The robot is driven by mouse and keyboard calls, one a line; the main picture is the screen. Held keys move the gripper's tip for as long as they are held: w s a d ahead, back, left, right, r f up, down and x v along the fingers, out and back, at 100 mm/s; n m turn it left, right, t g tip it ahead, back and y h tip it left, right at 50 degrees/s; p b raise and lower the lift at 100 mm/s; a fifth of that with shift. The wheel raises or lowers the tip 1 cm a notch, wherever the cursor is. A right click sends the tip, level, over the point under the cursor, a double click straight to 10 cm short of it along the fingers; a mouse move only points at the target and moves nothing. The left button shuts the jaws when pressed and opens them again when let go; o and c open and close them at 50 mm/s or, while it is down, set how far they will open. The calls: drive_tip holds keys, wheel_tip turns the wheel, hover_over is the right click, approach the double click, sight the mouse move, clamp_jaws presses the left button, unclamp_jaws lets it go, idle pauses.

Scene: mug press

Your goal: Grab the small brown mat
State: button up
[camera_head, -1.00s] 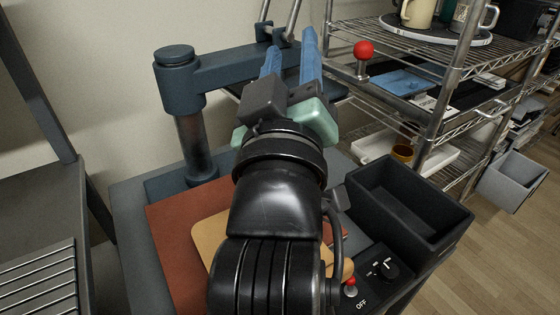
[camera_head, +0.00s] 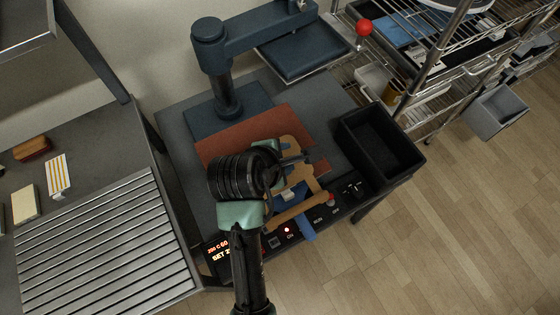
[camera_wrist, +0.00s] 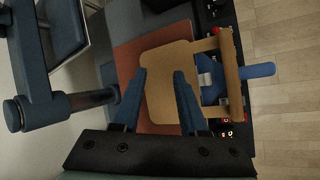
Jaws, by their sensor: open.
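The small tan-brown mat (camera_wrist: 161,98) lies on a larger reddish-brown mat (camera_wrist: 128,58) on the press table. A wooden bar (camera_wrist: 233,75) runs along its right side in the wrist view, with a blue handle (camera_wrist: 258,70) beyond. In the head view the tan mat (camera_head: 291,146) shows only partly, behind my arm. My gripper (camera_wrist: 159,74) is open and empty, its two blue fingers apart and pointing over the tan mat. I cannot tell how high they are above it.
The dark press post (camera_head: 226,98) stands behind the mats, its arm reaching right. A black open bin (camera_head: 382,145) stands right of them. The control panel (camera_head: 287,230) lines the front edge. A slatted bench (camera_head: 105,245) is at left and a wire shelf (camera_head: 425,85) at right.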

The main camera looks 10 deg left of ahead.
sight(298, 208)
drive_tip(key=s+n+g+h+p, duration=0.1)
drive_tip(key=s+n+g+p, duration=0.35)
drive_tip(key=s+p, duration=0.4)
drive_tip(key=x, duration=0.8)
drive_tip(key=b+x, duration=0.1)
drive_tip(key=x, duration=0.3)
drive_tip(key=shift+s+d+f, duration=0.1)
drive_tip(key=shift+s+d, duration=0.05)
drive_tip(key=shift+s, duration=0.15)
drive_tip(key=shift+f, duration=0.1)
drive_tip(key=shift+f, duration=0.2)
drive_tip(key=shift+t, duration=0.25)
clamp_jaws()
